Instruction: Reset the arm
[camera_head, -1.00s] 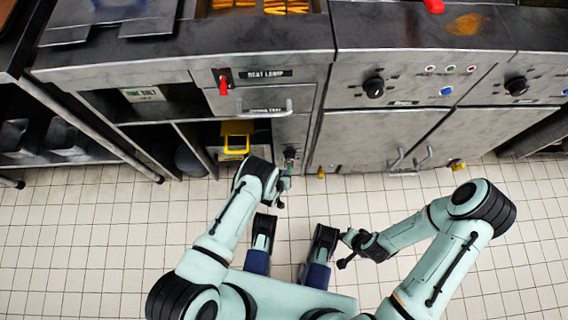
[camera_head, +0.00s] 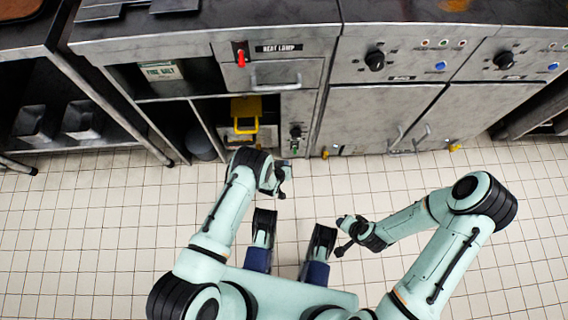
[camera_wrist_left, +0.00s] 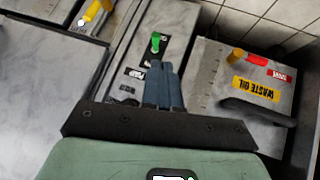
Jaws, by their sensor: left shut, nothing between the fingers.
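My left gripper (camera_head: 283,180) is in front of the steel cabinet, below its open bay, and touches nothing that I can make out. In the left wrist view its two blue-grey fingers (camera_wrist_left: 163,88) are together with nothing between them. Beyond the fingertips is a green-tipped switch (camera_wrist_left: 156,40) on a steel panel. My right gripper (camera_head: 345,236) hangs over the tiled floor, clear of the cabinets. It is too small and dark to tell if its fingers are apart.
The steel cabinet (camera_head: 375,112) has a red switch (camera_head: 240,55), a drawer handle (camera_head: 275,80) and knobs. A yellow handle (camera_head: 245,118) shows in the open bay. A waste oil box (camera_wrist_left: 215,75) is right of my fingers. The tiled floor (camera_head: 100,230) is clear.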

